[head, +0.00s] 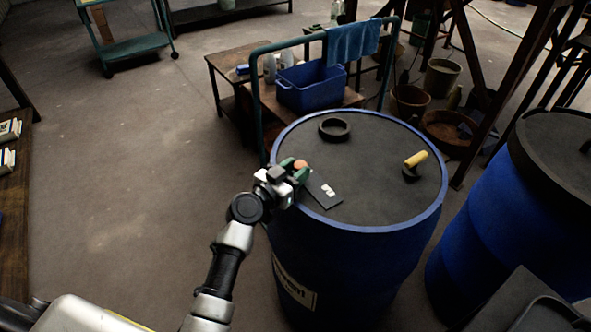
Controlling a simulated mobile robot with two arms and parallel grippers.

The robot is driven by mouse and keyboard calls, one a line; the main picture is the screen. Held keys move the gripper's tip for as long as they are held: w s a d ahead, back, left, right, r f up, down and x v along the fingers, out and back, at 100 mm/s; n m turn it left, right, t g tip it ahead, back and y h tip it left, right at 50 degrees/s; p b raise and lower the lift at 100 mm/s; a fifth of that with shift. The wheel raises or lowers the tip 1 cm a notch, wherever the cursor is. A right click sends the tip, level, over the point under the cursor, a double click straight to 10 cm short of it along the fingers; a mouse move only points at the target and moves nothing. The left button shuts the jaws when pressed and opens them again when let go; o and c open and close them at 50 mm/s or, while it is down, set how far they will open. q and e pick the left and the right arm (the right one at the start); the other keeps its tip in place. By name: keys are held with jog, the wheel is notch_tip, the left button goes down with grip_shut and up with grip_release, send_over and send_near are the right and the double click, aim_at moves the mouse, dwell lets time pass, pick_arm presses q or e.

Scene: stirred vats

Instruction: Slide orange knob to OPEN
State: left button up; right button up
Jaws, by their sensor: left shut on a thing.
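A blue vat (438,213) with a dark grey lid stands in the middle of the head view. A dark flat slide plate (325,196) with a small white marking lies on the lid near its left edge; the marking is too small to read. The orange knob (301,164) shows at the plate's upper left end. My left gripper (297,170) is at this knob, shut on it, and its fingers hide part of it. My right gripper is not in the view.
On the same lid are a black ring (334,129) at the back and a yellow-handled lever (415,159) at the right. A second blue vat (500,215) stands at the right. Behind is a trolley with a blue bin (310,88). Open floor lies left.

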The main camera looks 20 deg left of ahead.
aim_at(314, 200)
pick_arm(q)
grip_shut()
jog(key=s+d, duration=0.4)
jog(key=d, duration=0.1)
jog(key=shift+s+d+p, duration=0.2)
jog(key=shift+d+p, duration=0.1)
jog(key=shift+p, duration=0.1)
jog(key=shift+d+f, duration=0.1)
jog(key=o, duration=0.7)
grip_release()
jog(key=shift+s, duration=0.1)
jog(key=shift+o, duration=1.4)
jog(key=shift+d, duration=0.1)
jog(key=shift+s, duration=0.1)
